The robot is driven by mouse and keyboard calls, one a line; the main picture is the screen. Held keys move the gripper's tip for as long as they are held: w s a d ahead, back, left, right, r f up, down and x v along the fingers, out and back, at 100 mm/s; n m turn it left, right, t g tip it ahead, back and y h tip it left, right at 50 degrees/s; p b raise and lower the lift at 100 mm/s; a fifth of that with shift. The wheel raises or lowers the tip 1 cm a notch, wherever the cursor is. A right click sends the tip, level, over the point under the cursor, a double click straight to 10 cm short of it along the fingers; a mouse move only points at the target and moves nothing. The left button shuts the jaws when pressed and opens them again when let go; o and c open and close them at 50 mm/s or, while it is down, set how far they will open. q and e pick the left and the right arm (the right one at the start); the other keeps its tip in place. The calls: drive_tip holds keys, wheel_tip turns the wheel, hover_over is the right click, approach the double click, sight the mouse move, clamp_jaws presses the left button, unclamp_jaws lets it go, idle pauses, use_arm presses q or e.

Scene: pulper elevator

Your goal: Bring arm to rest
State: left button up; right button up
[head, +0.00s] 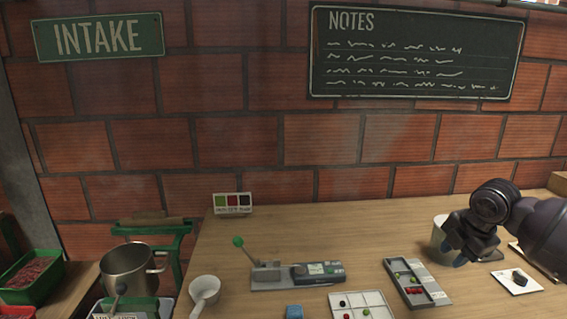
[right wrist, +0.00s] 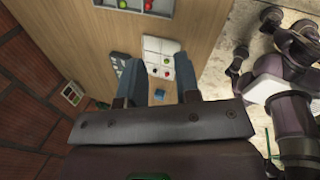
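My right arm comes in from the right edge of the head view, and its dark gripper (head: 460,260) hangs above the right side of the wooden table, in front of a white cup. In the right wrist view, the two fingers of this gripper (right wrist: 160,82) stand apart with nothing between them. A small blue block (right wrist: 158,95) shows on the table beyond the gap.
The table (head: 240,235) holds a grey lever device (head: 285,275), a compartment tray (head: 418,283) with colored beads, a white grid tray (head: 362,304), a white scoop (head: 204,289) and a white cup (head: 439,228). A metal pot (head: 128,270) stands left. A brick wall closes the back.

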drive_tip(key=w+a+r+m+t+y, duration=0.1)
drive_tip(key=w+a+m+t, duration=0.4)
drive_tip(key=a+t, duration=0.1)
drive_tip(key=s+a+f+m+t+y, duration=0.3)
drive_tip(key=s+a+f+m, duration=0.3)
drive_tip(key=f, duration=0.1)
drive_tip(key=s+f+m+h, duration=0.1)
drive_tip(key=s+f+m, duration=0.2)
drive_tip(key=s+f, duration=0.4)
drive_tip(key=s+f+m+g+h, duration=0.1)
drive_tip(key=s+f, duration=0.6)
drive_tip(key=s, duration=0.7)
drive_tip(key=s+d+f+m+h, duration=0.1)
drive_tip(key=s+f+m+h, duration=0.1)
drive_tip(key=s+f+m, duration=0.3)
drive_tip(key=s+f, duration=0.3)
drive_tip(key=s, duration=0.2)
drive_tip(key=shift+s+h, duration=0.25)
drive_tip(key=shift+h, duration=0.15)
drive_tip(key=shift+s+d+f+m, duration=0.1)
drive_tip(key=shift+f+m, duration=0.05)
drive_tip(key=shift+m, duration=0.15)
